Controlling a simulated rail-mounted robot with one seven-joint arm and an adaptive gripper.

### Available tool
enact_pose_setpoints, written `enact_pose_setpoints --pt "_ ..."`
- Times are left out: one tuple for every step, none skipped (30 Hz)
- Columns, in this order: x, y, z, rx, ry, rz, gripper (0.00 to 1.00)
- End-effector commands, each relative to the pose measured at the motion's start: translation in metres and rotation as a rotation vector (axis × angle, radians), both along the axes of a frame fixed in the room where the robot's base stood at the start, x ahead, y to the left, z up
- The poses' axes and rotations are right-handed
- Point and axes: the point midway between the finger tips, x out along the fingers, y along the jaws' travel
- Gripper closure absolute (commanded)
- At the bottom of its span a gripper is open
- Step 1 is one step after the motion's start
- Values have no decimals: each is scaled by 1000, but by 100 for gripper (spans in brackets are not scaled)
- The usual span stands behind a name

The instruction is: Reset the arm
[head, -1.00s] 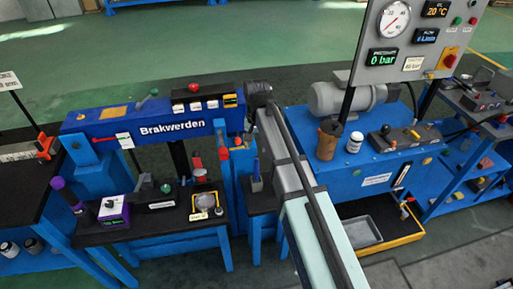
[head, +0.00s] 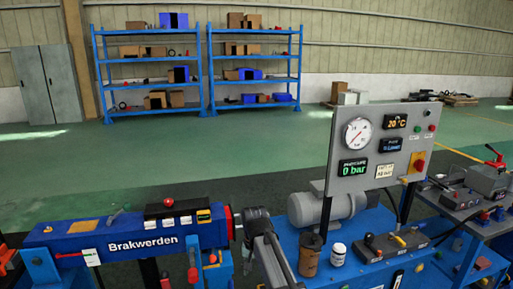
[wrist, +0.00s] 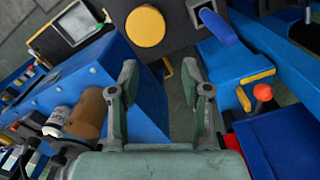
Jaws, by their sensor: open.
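My gripper (wrist: 160,92) shows in the wrist view with its two grey-green fingers spread apart and nothing between them. Below the fingers are a dark floor gap and the side of a blue bench (wrist: 148,97). In the head view my arm rises from the bottom edge, and its dark upper end stands between the blue "Brakwerden" beam (head: 143,243) and the grey motor (head: 318,207). The fingers cannot be made out in the head view.
A grey gauge panel (head: 376,150) stands over the right bench, with a brown cup (head: 310,255) and white jar (head: 338,253) near my arm. The wrist view shows a red-knobbed lever (wrist: 263,93). Blue shelves (head: 150,75) stand far back, beyond open green floor.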

Motion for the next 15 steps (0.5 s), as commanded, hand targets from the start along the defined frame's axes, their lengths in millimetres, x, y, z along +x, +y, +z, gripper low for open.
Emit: enact_pose_setpoints --pt "-8 -9 -12 0 3 5 52" --pt "-10 -14 -18 -1 2 8 52" --pt "-13 -21 -28 0 3 12 52" --pt "-16 -26 -35 0 3 16 52" --pt "-20 -32 -42 -1 2 20 52" --pt "-25 -39 -53 -1 3 27 52" --pt "-29 -46 -61 0 3 31 52" --pt "-34 -53 -70 -1 3 36 52" --pt "-41 -62 -82 0 3 44 52" --pt "-47 -70 -92 -1 4 50 52" --pt "-55 -78 -102 -1 3 56 52" --pt "-65 -90 -117 -1 4 66 52" --pt "-74 -99 -128 -1 4 74 52" --pt "-83 -107 -138 -1 3 81 52" --pt "-96 -119 -152 -1 3 92 52"
